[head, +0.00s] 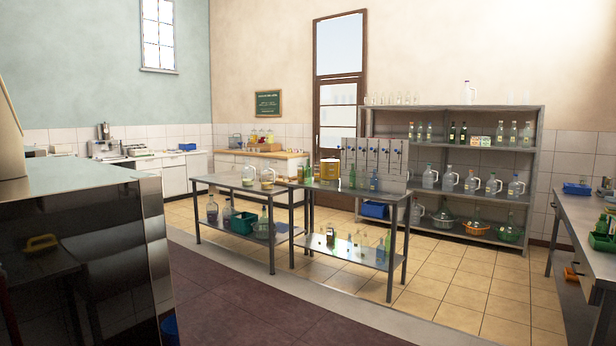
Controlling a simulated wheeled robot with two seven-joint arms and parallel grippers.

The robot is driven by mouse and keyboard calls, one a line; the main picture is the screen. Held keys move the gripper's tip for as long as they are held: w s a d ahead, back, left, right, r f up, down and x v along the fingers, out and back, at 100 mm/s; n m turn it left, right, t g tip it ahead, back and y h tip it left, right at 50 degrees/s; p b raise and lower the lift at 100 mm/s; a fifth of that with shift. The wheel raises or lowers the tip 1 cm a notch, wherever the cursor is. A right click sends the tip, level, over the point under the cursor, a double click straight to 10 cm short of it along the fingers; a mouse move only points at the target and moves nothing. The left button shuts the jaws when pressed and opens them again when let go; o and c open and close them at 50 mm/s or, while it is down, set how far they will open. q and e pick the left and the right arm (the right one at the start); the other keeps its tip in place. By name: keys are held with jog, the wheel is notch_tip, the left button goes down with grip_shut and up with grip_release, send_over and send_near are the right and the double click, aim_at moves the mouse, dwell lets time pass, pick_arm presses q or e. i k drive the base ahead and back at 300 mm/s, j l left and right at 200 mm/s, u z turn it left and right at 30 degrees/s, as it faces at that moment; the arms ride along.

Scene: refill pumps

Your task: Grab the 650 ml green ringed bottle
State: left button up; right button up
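Neither of my grippers is in view. Several green bottles stand far across the room, too small for me to read a volume or make out a ring. Green bottles (308,174) stand on top of the right metal table, beside a yellow container (329,170). A dark green bottle (331,237) stands on that table's lower shelf. Two dark green bottles (463,133) stand on the upper part of the metal rack (541,130). I cannot tell which one is the 650 ml ringed bottle.
A dark glossy counter (95,183) fills the left foreground. Another bench (577,212) stands at right. The dark floor in front is clear.

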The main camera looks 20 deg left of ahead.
aim_at(308, 168)
jog(key=i+z, duration=0.4)
jog(key=i, duration=1.25)
jog(key=i+j+u, duration=0.2)
jog(key=i+u, duration=0.15)
jog(key=i, duration=0.2)
jog(key=i+u, duration=0.35)
jog(key=i, duration=0.2)
jog(key=i+l+u, duration=0.1)
jog(key=i+u, duration=0.2)
jog(key=i, duration=0.25)
jog(key=i+l+u, duration=0.35)
jog(key=i, duration=0.2)
jog(key=i+j+u, duration=0.1)
jog(key=i, duration=1.15)
jog(key=i+j, duration=0.15)
jog(key=i, duration=1.1)
jog(key=j+u, duration=0.05)
